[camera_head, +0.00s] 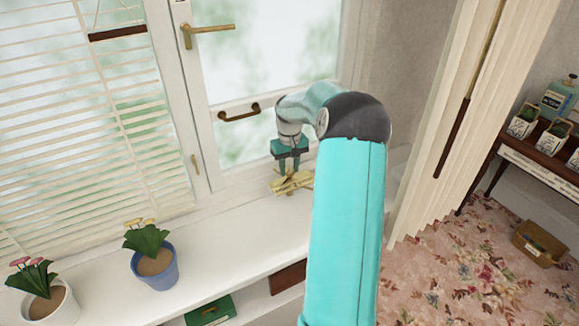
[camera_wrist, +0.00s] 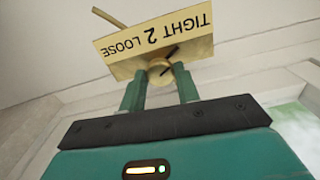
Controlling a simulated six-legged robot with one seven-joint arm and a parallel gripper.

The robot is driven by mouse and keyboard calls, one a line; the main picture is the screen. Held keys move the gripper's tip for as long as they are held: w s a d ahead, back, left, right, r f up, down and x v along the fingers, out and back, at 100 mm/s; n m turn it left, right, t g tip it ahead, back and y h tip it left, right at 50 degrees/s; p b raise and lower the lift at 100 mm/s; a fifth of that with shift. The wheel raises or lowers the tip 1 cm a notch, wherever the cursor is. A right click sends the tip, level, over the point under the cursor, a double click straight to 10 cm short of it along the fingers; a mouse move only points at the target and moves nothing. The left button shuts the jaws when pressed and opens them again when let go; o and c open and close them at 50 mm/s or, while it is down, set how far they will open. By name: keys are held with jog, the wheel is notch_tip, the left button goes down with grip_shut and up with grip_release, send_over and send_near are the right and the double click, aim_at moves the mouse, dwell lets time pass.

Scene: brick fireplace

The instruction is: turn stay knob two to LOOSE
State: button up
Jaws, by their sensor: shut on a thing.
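Stay knob two is a small round brass knob (camera_wrist: 160,72) in the wrist view, below a cream plate (camera_wrist: 118,65) that reads TIGHT, 2 and LOOSE upside down. TIGHT is on the right of the plate and LOOSE on the left. A dark pointer mark (camera_wrist: 170,50) by the knob slants up and right, toward the TIGHT side. My gripper (camera_wrist: 160,88) has its two green fingers on either side of the knob, shut on it. In the head view my gripper (camera_head: 290,170) reaches down to brass-coloured stay parts (camera_head: 288,183) above the window sill; the knob itself is too small to tell there.
The white sill (camera_head: 235,240) runs below the window. A blue flowerpot (camera_head: 155,270) and a white flowerpot (camera_head: 48,303) stand on it at left. A brass window handle (camera_head: 210,28) and a dark pull handle (camera_head: 240,112) are above. A pale curtain (camera_head: 430,130) hangs at right.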

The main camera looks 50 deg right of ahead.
jog(key=shift+n, duration=0.4)
jog(key=n, duration=1.3)
jog(key=shift+n, duration=0.3)
jog(key=n, duration=0.9)
jog(key=shift+n, duration=0.4)
jog(key=o, duration=1)
